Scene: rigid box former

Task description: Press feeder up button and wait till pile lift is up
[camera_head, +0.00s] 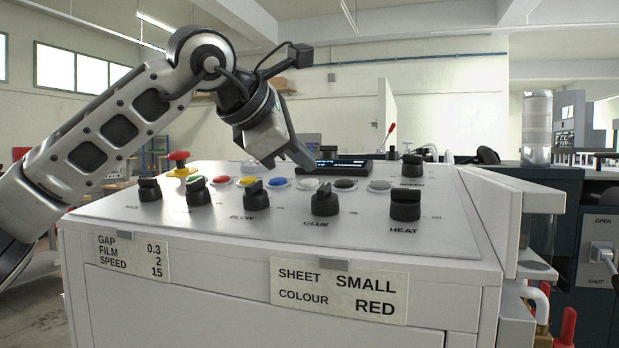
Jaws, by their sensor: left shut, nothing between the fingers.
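A white control panel (290,215) carries a row of round push buttons: green (195,182), red (222,181), yellow (247,180), blue (278,183), white (309,184), black (345,184) and grey (380,185). No readable label shows which one is feeder up. My left gripper (306,166) is shut and empty. Its tips point down and right, just above or behind the white button; I cannot tell if they touch it. The pile lift cannot be made out. My right gripper is out of view.
Black knobs (405,204) stand along the panel's front, and a red emergency stop (178,158) on a yellow base stands at its back left. A small dark display (343,166) sits behind the buttons. A clear cylinder (537,128) stands at the right.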

